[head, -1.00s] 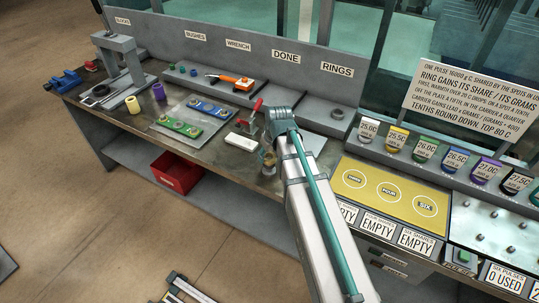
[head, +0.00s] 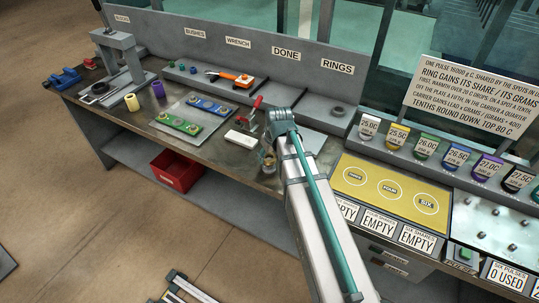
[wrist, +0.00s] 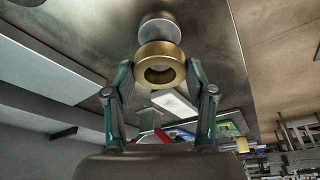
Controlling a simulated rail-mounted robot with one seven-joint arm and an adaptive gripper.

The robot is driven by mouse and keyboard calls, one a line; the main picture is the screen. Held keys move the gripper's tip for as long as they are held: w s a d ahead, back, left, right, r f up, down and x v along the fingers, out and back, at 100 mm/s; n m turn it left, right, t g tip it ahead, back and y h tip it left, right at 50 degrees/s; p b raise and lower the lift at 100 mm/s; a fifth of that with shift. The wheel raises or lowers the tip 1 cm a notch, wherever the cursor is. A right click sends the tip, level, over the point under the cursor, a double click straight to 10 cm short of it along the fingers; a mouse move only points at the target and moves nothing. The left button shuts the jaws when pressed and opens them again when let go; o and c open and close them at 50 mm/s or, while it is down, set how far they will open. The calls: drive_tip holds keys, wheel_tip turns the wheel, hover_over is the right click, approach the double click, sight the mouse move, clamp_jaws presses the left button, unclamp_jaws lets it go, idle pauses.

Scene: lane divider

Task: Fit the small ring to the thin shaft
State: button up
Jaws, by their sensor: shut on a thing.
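My gripper (wrist: 160,78) is shut on a brass-coloured ring (wrist: 160,66), one finger on each side of it. Just beyond the ring, in the wrist view, is a pale round metal piece (wrist: 158,28) that may be the shaft's end. I cannot tell whether the ring touches it or is around it. In the head view my gripper (head: 268,158) is low over the bench's front part, right of a white block (head: 241,139), partly hidden by my arm. The thin shaft cannot be made out there. A dark ring (head: 338,111) lies on the shelf under the RINGS label.
A red-handled clamp (head: 256,105) stands close behind my gripper. Blue (head: 206,106) and green (head: 179,125) plates lie on a grey mat to the left. A grey press frame (head: 122,62) stands at far left. A red bin (head: 176,171) is below the bench.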

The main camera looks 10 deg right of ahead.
drive_tip(key=shift+f, duration=0.15)
drive_tip(key=o, duration=1.4)
drive_tip(key=shift+o, duration=0.2)
drive_tip(key=v, duration=1.2)
drive_tip(key=shift+w, duration=0.1)
